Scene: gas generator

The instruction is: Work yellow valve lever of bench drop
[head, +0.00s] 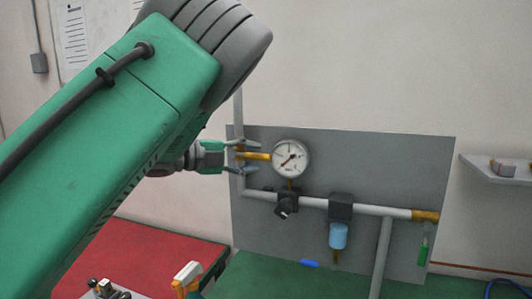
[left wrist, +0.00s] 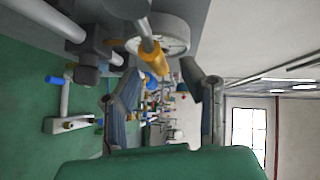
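The yellow valve lever (head: 257,156) sticks out to the left of the round pressure gauge (head: 291,158), in front of the vertical pipe on the grey panel. My left gripper (head: 246,157) is at the lever, with one finger above and one below it, and a gap to each. In the left wrist view the yellow lever (left wrist: 152,57) lies between the spread fingers of my left gripper (left wrist: 161,78), near their tips. Whether either finger touches it is not clear. My right gripper does not show.
The grey panel (head: 390,160) also carries a horizontal pipe (head: 380,210), a black regulator knob (head: 287,204) and a filter with a blue bowl (head: 338,236). A green bench top (head: 270,275) lies below, a red one (head: 150,255) at left. A shelf (head: 495,170) is at right.

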